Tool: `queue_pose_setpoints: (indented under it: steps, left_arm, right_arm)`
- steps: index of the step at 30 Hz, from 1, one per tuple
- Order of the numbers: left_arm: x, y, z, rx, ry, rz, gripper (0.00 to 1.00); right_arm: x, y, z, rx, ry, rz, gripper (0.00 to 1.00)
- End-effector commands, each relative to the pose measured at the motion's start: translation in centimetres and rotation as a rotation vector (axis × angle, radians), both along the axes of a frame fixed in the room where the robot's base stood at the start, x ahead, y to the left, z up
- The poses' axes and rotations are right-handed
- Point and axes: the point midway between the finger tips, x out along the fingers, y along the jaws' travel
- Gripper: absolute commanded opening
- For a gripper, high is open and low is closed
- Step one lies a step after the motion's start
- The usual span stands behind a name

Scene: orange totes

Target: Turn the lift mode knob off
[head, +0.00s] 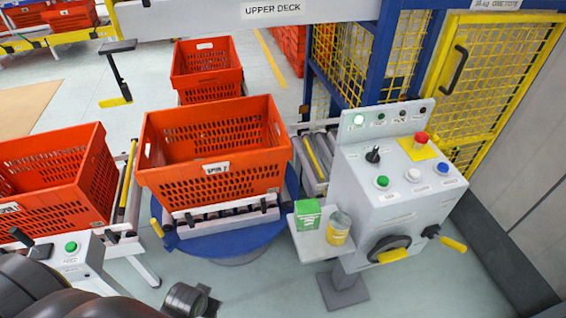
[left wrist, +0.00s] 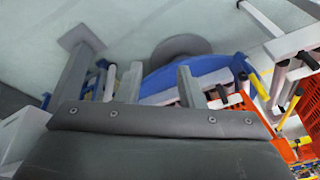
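A grey control box (head: 400,180) stands at the right of the head view. A black knob with a raised handle (head: 373,155) sits on its sloped top. On its front is a round black dial with a yellow grip (head: 392,256), and on its right side a black lever with a yellow handle (head: 453,244). The labels are too small to read, so I cannot tell which is the lift mode knob. My left arm enters at the bottom left of the head view, well away from the box. My left gripper (left wrist: 160,85) shows two spread, empty fingers in the left wrist view. My right gripper is out of view.
A green carton (head: 307,214) and a bottle (head: 339,228) stand on a side shelf. An orange tote (head: 213,150) rests on a blue turntable (head: 230,243).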

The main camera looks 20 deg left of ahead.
Motion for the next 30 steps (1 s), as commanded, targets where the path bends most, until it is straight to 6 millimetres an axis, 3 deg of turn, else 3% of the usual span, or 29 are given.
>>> queue_pose_setpoints:
  steps: [1, 5, 8, 14, 23, 30]
  left_arm:
    - [0.9, -0.3, 2.5, 0.0, -0.019, -0.001, 0.35]
    - [3.4, -1.2, 8.1, -0.009, -0.053, 0.003, 0.35]
    - [6.6, -2.7, 12.2, -0.031, -0.083, 0.006, 0.35]
    - [13.3, -5.4, 15.7, -0.079, -0.104, 0.006, 0.35]
    - [24.8, -11.6, 21.3, -0.15, -0.121, -0.033, 0.35]
    - [32.7, -17.9, 28.0, -0.177, -0.123, -0.097, 0.35]
  right_arm:
    - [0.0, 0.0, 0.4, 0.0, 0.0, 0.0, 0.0]
    - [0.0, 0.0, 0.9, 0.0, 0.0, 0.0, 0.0]
    - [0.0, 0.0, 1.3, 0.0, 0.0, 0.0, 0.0]
    - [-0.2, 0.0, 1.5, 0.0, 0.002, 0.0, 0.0]
    - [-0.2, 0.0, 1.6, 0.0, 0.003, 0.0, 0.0]
    - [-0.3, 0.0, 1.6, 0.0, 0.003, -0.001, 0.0]
